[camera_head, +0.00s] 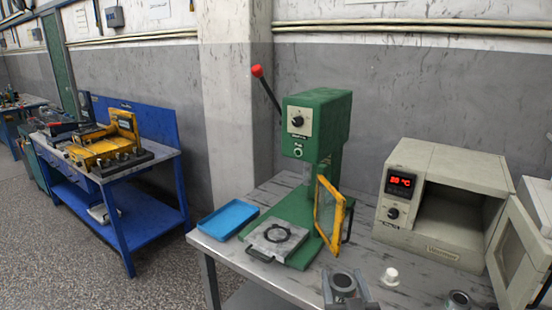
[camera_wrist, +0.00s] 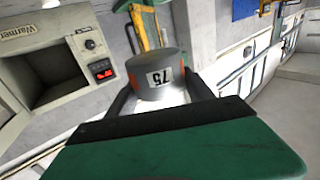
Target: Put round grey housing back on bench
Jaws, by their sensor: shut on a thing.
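The round grey housing (camera_wrist: 158,68) fills the middle of the wrist view, with a white label reading 75 upside down and orange-red patches at its sides. My gripper (camera_wrist: 160,88) is shut on it, one finger on each side. In the head view the housing (camera_head: 343,281) shows its round top with a dark opening, between my gripper's fingers (camera_head: 345,294) at the bottom middle. It is over the front part of the bench (camera_head: 300,287). I cannot tell whether its underside touches the bench top.
A green press (camera_head: 316,125) with a yellow-framed guard (camera_head: 330,215) stands behind. A blue tray (camera_head: 228,218) lies left of it. A beige warmer (camera_head: 445,200) with its door open is at right.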

